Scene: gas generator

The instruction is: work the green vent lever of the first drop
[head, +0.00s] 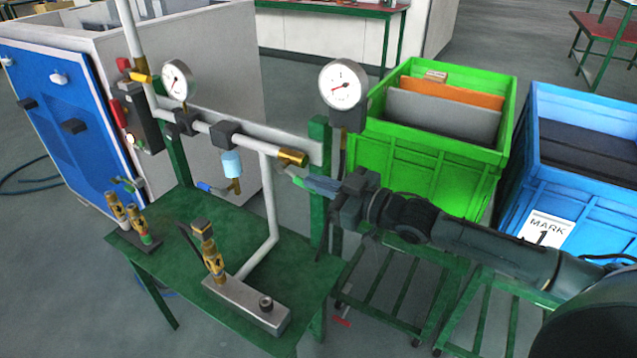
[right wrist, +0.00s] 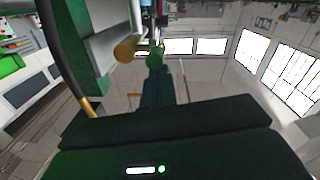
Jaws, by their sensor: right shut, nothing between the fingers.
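My right gripper (head: 322,186) reaches in from the right in the head view. Its fingers are shut with nothing between them. The fingertips are near the brass end (head: 292,157) of the grey pipe, slightly below and right of it. A small green piece (head: 288,169) shows just beyond the fingertips. In the right wrist view a rounded green end (right wrist: 155,58) shows at the fingertips, beside the brass cap (right wrist: 126,49). I cannot tell whether it is the vent lever or whether the fingers touch it. My left gripper is not in view.
A green bench (head: 180,247) carries brass couplings (head: 117,206) and a metal block (head: 245,304). A drop with a light blue cup (head: 232,164) and blue lever (head: 205,187) hangs from the pipe. Gauges (head: 343,85) stand above. Green (head: 430,157) and blue (head: 585,130) crates stand right.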

